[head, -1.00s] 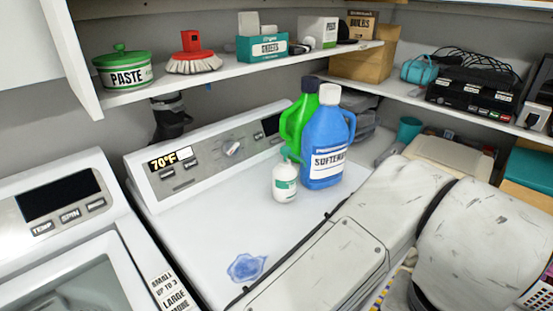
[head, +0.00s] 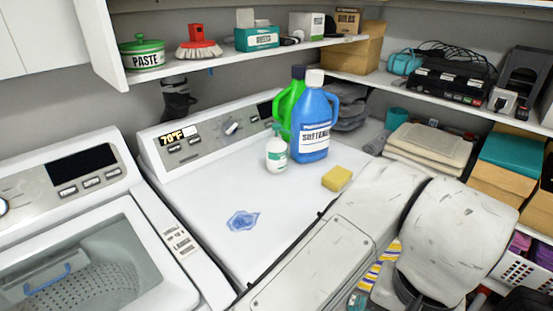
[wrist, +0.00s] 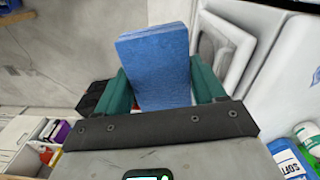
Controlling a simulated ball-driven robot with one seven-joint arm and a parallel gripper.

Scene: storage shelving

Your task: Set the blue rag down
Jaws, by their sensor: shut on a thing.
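The blue rag (wrist: 155,65) is a folded, thick blue block in the wrist view. My gripper (wrist: 163,84) has its green fingers on either side of the rag and is shut on it. The rag sticks out beyond the fingers, clear of any surface that I can see. In the head view my arm crosses the lower right, and neither the gripper nor the rag shows there.
The white dryer top (head: 200,200) bears a blue spill (head: 243,221), a yellow sponge (head: 337,178), a white spray bottle (head: 276,152) and a blue softener bottle (head: 315,122). The washer (head: 75,260) stands left. Shelves (head: 220,61) above hold several items.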

